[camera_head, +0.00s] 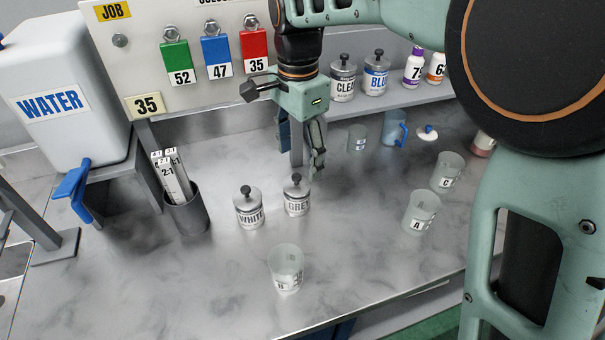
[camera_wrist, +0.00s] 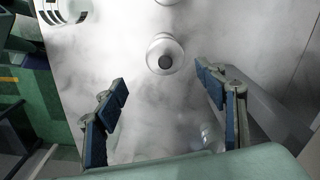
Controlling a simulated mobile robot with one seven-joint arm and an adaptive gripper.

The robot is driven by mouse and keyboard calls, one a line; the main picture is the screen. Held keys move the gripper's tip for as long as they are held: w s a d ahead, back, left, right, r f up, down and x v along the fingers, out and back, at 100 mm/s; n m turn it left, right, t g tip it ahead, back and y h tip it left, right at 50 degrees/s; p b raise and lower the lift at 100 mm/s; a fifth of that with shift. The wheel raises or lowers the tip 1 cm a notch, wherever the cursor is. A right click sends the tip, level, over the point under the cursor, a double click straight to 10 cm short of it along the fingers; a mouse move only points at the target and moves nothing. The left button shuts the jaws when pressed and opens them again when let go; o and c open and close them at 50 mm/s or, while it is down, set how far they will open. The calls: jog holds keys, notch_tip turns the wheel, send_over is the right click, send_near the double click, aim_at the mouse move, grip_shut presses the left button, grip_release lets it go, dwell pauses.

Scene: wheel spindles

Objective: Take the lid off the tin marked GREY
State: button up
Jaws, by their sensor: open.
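The GREY tin (camera_head: 297,201) stands upright on the bench with its lid (camera_head: 296,181) on; the lid has a dark knob. In the wrist view the lid (camera_wrist: 165,54) shows from above, ahead of and between my fingers. My gripper (camera_head: 303,170) is open and empty, pointing down, above and just behind the GREY tin, not touching it. It also shows in the wrist view (camera_wrist: 165,95). The WHITE tin (camera_head: 249,213), lidded too, stands close to the left of GREY.
Cup B (camera_head: 286,268) stands in front of the tins. Cups A (camera_head: 421,212) and C (camera_head: 447,171) are to the right. A dark holder with strips (camera_head: 186,213) is at left. CLEAR (camera_head: 343,86) and BLUE (camera_head: 375,77) tins stand on the rear shelf.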

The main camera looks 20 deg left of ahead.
aim_at(296, 176)
jog(key=shift+w+a+f, duration=0.1)
jog(key=shift+a+f, duration=0.1)
jog(key=shift+f, duration=1.4)
jog(key=shift+a+f, duration=0.2)
jog(key=shift+f, duration=1.35)
jog(key=shift+c, duration=0.6)
jog(key=c, duration=1.6)
